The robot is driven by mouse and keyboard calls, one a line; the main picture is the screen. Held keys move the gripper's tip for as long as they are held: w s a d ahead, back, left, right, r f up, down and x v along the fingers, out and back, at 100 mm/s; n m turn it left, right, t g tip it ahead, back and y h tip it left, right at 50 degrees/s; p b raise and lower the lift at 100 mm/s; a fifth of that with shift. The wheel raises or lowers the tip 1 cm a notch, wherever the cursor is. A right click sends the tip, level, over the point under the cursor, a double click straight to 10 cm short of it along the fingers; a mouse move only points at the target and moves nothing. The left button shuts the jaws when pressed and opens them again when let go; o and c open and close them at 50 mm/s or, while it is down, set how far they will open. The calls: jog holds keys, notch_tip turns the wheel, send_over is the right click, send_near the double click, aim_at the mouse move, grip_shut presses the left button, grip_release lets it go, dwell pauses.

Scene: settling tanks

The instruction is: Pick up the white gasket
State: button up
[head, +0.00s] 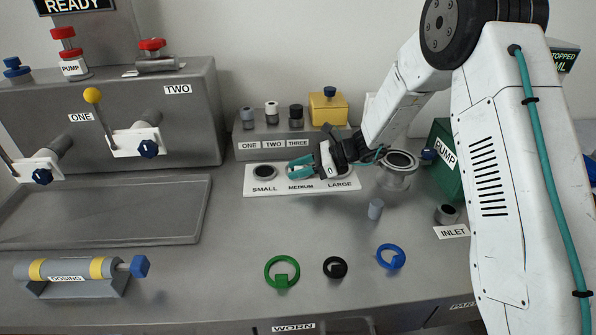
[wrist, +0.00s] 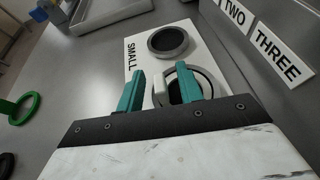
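The white gasket (wrist: 160,89) shows in the wrist view as a pale upright tab with a pale ring at the medium place of the white gauge board (head: 256,189). My gripper (wrist: 160,88) is over that place, its two teal fingers on either side of the tab. A gap shows between the tab and the fingers, so the gripper looks open. The right finger hides part of the ring. In the head view, my gripper (head: 300,168) covers the medium place, and the gasket cannot be made out there.
Behind the board stands a grey block (head: 262,141) with several capped posts and a yellow box (head: 328,108). A clear-walled cup (head: 398,172) is close right of my gripper. Green (head: 282,272), black (head: 335,267) and blue (head: 391,257) rings lie in front, with a small grey cylinder (head: 375,209).

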jog(key=shift+c, duration=0.3)
grip_shut()
jog(key=shift+r, duration=0.1)
